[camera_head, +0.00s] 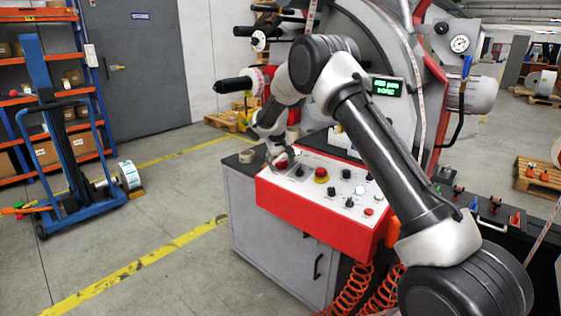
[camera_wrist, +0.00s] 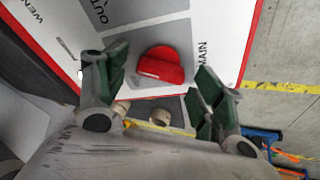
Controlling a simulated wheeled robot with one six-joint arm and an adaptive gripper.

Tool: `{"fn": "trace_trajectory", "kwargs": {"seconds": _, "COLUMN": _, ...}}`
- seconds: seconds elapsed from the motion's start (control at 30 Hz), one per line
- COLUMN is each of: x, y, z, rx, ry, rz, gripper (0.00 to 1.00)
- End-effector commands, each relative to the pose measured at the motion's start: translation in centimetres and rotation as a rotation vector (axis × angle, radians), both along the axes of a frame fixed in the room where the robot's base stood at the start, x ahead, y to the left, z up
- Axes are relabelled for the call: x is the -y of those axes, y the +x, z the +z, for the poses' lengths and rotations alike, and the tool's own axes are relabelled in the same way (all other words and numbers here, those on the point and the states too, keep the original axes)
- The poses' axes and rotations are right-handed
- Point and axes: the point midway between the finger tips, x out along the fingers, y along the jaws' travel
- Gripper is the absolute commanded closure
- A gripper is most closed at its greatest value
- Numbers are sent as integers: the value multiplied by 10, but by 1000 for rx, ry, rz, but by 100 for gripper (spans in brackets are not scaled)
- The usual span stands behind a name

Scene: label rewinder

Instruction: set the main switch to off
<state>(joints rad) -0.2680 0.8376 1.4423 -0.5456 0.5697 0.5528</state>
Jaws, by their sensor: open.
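The main switch (camera_wrist: 160,66) is a red rotary knob with a raised grip bar, on a grey plate beside the word MAIN in the wrist view. In the head view the red knob (camera_head: 282,165) shows at the left end of the control panel, partly hidden by my gripper. My gripper (camera_wrist: 163,84) is open, with its green-padded fingers on either side of the knob. I see no clear contact, and the gap to the knob is hard to judge. The switch's position marks are not readable.
A green-lit display (camera_head: 387,88) and the large rewinder wheel stand behind. A blue trolley (camera_head: 62,140) stands left; floor between is free.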

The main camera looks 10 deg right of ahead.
Motion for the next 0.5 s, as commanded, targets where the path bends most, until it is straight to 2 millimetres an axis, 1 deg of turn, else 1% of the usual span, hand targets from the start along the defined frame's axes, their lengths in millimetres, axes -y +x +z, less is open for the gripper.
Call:
{"fn": "trace_trajectory", "kwargs": {"seconds": 0.03, "x": 0, "y": 0, "z": 0, "rx": 0, "ry": 0, "rz": 0, "gripper": 32}}
{"fn": "trace_trajectory", "kwargs": {"seconds": 0.17, "x": 0, "y": 0, "z": 0, "rx": 0, "ry": 0, "rz": 0, "gripper": 56}}
{"fn": "trace_trajectory", "kwargs": {"seconds": 0.2, "x": 0, "y": 0, "z": 0, "rx": 0, "ry": 0, "rz": 0, "gripper": 63}}
{"fn": "trace_trajectory", "kwargs": {"seconds": 0.27, "x": 0, "y": 0, "z": 0, "rx": 0, "ry": 0, "rz": 0, "gripper": 74}}
{"fn": "trace_trajectory", "kwargs": {"seconds": 0.3, "x": 0, "y": 0, "z": 0, "rx": 0, "ry": 0, "rz": 0, "gripper": 78}}
{"fn": "trace_trajectory", "kwargs": {"seconds": 0.5, "x": 0, "y": 0, "z": 0, "rx": -2, "ry": -1, "rz": 7, "gripper": 78}}
